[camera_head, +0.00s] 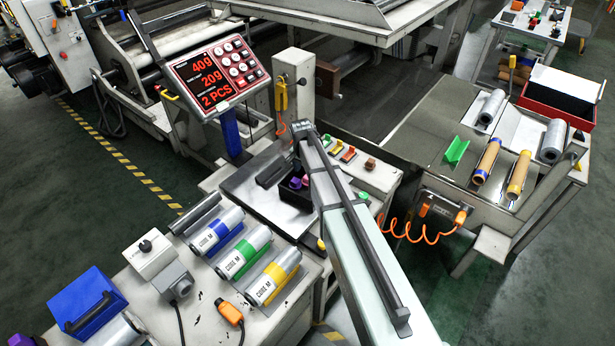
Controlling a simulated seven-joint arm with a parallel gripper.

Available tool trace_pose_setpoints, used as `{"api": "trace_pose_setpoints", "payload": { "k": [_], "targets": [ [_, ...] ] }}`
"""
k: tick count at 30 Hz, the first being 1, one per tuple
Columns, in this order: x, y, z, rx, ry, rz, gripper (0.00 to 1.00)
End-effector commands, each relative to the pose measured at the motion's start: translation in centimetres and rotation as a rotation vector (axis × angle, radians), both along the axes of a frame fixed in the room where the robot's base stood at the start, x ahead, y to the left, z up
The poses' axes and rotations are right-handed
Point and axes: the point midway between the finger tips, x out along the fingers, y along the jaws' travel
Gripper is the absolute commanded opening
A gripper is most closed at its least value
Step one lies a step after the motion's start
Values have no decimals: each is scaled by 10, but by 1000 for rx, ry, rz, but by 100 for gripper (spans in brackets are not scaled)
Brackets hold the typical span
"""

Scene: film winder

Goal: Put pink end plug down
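A small pink end plug (306,180) shows at a black tray (284,206) on the scale bench, right beside a purple plug (295,183). My arm reaches in from the lower right and ends above and behind the tray. My gripper (297,160) points down near the tray's back edge. Its fingertips are dark, small and partly hidden by my arm, so I cannot tell if they are open or touch the pink plug. My arm also covers the tray's right side.
The red display (215,73) reads 40g, 20g, 2 PCS. Several labelled core rolls (242,254) lie at front left. Coloured switches (348,154) sit right of my arm. A green V-block (456,150) stands on the right table. A blue box (88,305) is at lower left.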

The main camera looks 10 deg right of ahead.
Motion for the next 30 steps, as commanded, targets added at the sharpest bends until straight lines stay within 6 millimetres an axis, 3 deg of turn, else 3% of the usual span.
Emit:
{"api": "trace_pose_setpoints", "payload": {
  "k": [6, 12, 30],
  "targets": [
    [-5, 4, 37, 1, -2, 0, 75],
    [-7, 6, 57, 0, -1, 0, 75],
    [-8, 6, 66, 0, 0, 0, 75]
  ]
}}
